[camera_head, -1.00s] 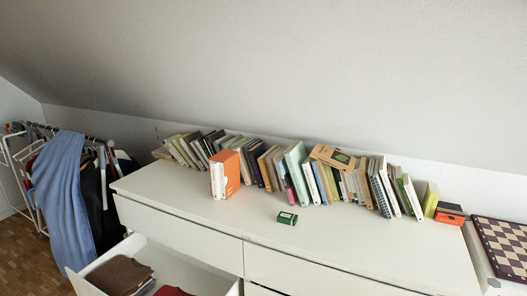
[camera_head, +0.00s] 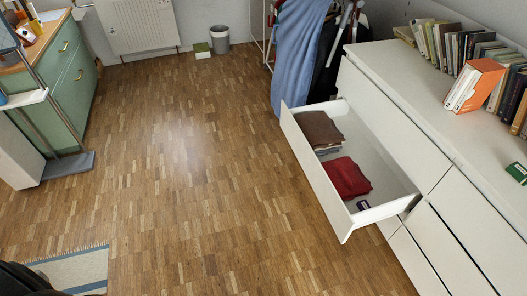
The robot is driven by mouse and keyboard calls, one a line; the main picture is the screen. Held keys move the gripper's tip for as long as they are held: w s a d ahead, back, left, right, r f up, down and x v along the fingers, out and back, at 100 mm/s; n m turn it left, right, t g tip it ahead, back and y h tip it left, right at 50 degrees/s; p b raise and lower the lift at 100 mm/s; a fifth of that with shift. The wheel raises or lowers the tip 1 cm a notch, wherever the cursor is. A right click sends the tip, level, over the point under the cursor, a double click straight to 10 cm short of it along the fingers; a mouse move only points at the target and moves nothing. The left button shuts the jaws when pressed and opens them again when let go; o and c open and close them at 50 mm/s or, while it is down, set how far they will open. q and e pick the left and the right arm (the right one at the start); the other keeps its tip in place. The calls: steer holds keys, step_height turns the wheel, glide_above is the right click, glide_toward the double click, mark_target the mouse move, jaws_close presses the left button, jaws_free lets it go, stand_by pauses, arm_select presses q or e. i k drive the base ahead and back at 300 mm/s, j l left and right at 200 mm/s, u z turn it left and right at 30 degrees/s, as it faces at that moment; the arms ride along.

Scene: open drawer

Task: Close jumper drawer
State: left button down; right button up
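The open drawer (camera_head: 318,187) juts out to the left from the white dresser (camera_head: 449,160) at the right of the head view. It holds a folded brown jumper (camera_head: 321,129) at its far end and a folded red jumper (camera_head: 347,177) nearer the middle. A small dark item (camera_head: 363,205) lies near the drawer's close end. The dresser's other visible drawers look shut. Neither of my grippers can be made out in the head view.
Wooden floor (camera_head: 185,170) lies clear left of the drawer. A clothes rack with blue cloth (camera_head: 297,50) stands beyond it. A green cabinet (camera_head: 70,85), a bin (camera_head: 220,40) and a radiator (camera_head: 143,25) are at the back left. Books (camera_head: 474,85) stand on the dresser. A rug (camera_head: 75,272) lies at lower left.

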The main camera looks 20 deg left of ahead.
mark_target(393, 193)
steer(key=i+j+z, duration=0.15)
steer(key=z, duration=0.45)
steer(key=i+j+z, duration=0.15)
steer(key=j, duration=0.15)
steer(key=i+j+z, duration=0.1)
steer(key=j, duration=0.25)
steer(key=i+j+z, duration=0.15)
steer(key=j, duration=0.15)
steer(key=i+j+z, duration=0.15)
steer(key=j, duration=0.2)
steer(key=j+z, duration=0.1)
steer(key=j, duration=0.25)
steer(key=i, duration=0.05)
